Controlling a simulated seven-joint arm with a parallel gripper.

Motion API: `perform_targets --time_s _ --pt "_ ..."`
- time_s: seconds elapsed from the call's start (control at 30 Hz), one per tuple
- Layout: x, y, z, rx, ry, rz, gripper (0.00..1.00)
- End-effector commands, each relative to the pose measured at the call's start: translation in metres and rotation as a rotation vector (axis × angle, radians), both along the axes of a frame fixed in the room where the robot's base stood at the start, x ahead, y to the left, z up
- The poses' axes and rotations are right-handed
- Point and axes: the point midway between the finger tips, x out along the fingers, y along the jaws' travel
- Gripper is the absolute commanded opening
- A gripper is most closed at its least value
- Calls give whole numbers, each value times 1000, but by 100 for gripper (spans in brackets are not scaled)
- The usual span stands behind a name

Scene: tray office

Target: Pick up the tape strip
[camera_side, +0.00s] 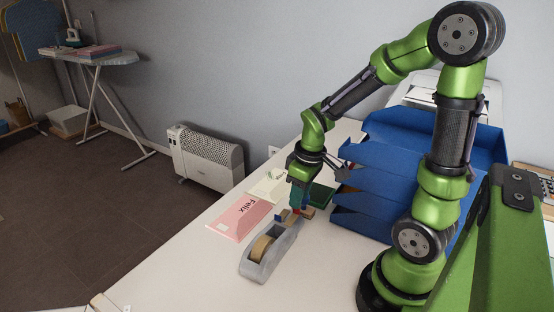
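A grey tape dispenser (252,270) with a brown tape roll (262,247) stands on the white table. I cannot make out a separate tape strip on it. My gripper (301,208) points down just beyond the dispenser's far end, close to small blue and brown pieces (283,215). These pieces are too small to identify, and I cannot tell whether the gripper touches them. The fingers are small and dark, so their opening does not show.
A pink envelope marked "Felix" (236,221) lies left of the gripper, with a pale card (268,184) beyond it. A dark green item (322,196) lies behind the gripper. Stacked blue trays (375,190) stand close on the right.

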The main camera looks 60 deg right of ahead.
Motion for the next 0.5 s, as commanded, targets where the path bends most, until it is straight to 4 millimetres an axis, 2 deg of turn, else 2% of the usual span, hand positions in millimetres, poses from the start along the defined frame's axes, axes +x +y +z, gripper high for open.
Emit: perform_targets --time_s 0.1,0.2,0.5 --pt "1 3 -20 2 7 -1 34" --pt "3 2 -30 1 5 -1 34" --pt "5 2 -35 0 1 -1 34"
